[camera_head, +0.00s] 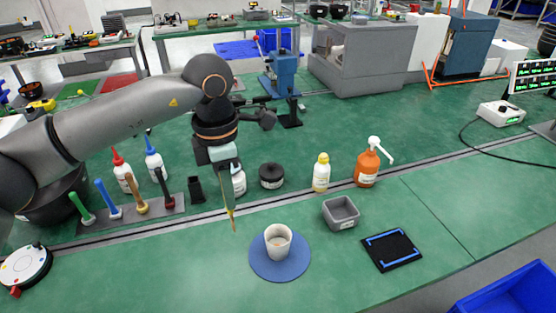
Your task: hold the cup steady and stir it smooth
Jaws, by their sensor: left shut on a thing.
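A white cup (277,247) stands upright on a round blue mat (262,266) at the front middle of the green bench. Pale contents show inside it, but their texture is too small to tell. My left gripper (224,160) is shut on a thin stirring tool (232,214) that points downward. Its yellowish tip is above the bench, to the left of the cup and apart from it. The upper part of the tool is partly hidden by the gripper. My right gripper is not in view, and nothing holds the cup.
Behind the cup stand a black jar (271,177), a yellow-capped bottle (321,173) and an orange pump bottle (367,165). A grey bin (341,213) and black tray (391,250) lie to the right. A tool rack (130,217) stands left. The bench left of the mat is clear.

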